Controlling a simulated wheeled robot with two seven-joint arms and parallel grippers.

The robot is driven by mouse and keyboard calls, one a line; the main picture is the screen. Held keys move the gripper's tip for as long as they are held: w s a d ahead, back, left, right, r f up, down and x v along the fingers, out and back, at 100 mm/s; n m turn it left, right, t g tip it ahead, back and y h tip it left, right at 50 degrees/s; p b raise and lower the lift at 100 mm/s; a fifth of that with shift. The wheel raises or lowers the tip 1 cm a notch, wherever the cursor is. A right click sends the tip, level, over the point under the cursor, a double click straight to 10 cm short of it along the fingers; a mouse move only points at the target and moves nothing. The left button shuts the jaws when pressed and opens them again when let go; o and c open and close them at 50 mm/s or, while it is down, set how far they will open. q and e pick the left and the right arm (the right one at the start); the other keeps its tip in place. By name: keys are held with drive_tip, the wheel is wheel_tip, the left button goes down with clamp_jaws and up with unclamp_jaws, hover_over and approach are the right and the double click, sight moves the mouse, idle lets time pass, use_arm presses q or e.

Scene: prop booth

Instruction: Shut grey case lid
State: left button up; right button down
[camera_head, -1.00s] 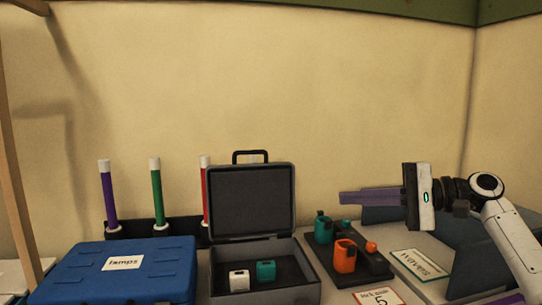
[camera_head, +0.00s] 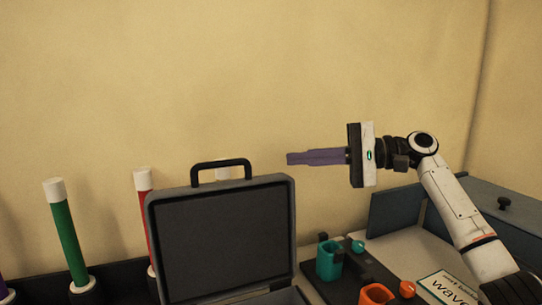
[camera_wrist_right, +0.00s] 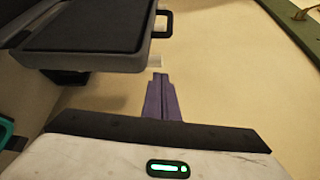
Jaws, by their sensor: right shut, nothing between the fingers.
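The grey case's lid (camera_head: 222,240) stands upright and open, with its black handle (camera_head: 222,170) on top. Only a little of the case's base shows at the bottom edge of the head view. My right gripper (camera_head: 290,159) is shut and empty, its purple fingers pointing left. It is above and to the right of the lid's top right corner, apart from it. In the right wrist view the fingers (camera_wrist_right: 158,78) point toward the wall, and the lid (camera_wrist_right: 85,25) is at upper left. My left gripper is out of view.
A green-banded prop (camera_head: 67,235) and a red-banded prop (camera_head: 146,205) stand left of the lid. The space above the lid is clear.

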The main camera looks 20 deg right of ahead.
sight(262, 176)
drive_tip(key=shift+w+a+p, duration=0.1)
drive_tip(key=shift+a+p, duration=0.5)
drive_tip(key=shift+a, duration=3.9)
